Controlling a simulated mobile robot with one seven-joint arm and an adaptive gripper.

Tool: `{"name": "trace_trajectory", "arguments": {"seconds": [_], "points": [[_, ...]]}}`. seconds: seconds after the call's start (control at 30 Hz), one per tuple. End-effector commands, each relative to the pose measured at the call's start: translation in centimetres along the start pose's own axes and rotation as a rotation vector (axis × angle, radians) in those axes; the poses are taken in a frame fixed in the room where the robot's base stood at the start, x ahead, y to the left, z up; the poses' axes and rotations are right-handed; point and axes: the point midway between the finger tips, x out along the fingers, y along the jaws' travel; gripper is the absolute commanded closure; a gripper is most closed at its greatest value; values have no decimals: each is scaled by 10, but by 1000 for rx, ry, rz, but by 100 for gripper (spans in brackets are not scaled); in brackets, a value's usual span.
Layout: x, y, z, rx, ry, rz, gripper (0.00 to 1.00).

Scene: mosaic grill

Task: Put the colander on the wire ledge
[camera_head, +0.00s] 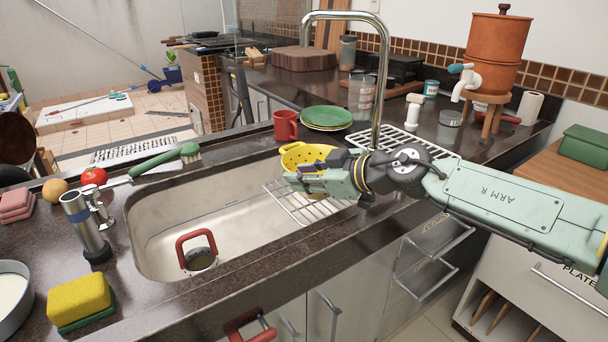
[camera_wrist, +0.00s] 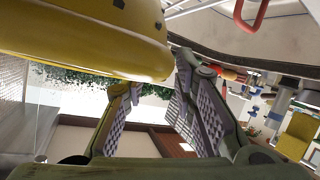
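The yellow colander (camera_head: 303,153) with dark holes is at the right end of the sink, beside the far rim. It appears to rest on a wire rack (camera_head: 290,207) set across that end, but my gripper hides its underside. My gripper (camera_head: 300,178) is in front of the colander in the head view. In the wrist view the colander (camera_wrist: 85,35) fills the upper left, close to the fingertips. My gripper's two fingers (camera_wrist: 155,75) are spread, with background showing between them and nothing held. Whether a fingertip touches the colander is unclear.
A tall faucet (camera_head: 383,75) stands behind my wrist. A red mug (camera_head: 286,125) and green plates (camera_head: 327,118) stand behind the colander. Another wire rack (camera_head: 410,143) lies on the counter right of the faucet. The sink basin (camera_head: 165,225) has open room around a red-handled item (camera_head: 197,250).

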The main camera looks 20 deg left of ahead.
Motion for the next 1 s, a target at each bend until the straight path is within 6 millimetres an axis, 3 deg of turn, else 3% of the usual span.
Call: {"name": "trace_trajectory", "arguments": {"seconds": [0.27,0.7,1.0], "points": [[-7,1,0,1,-1,2,75],[-94,1,0,1,-1,4,75],[-121,1,-1,0,0,1,75]]}}
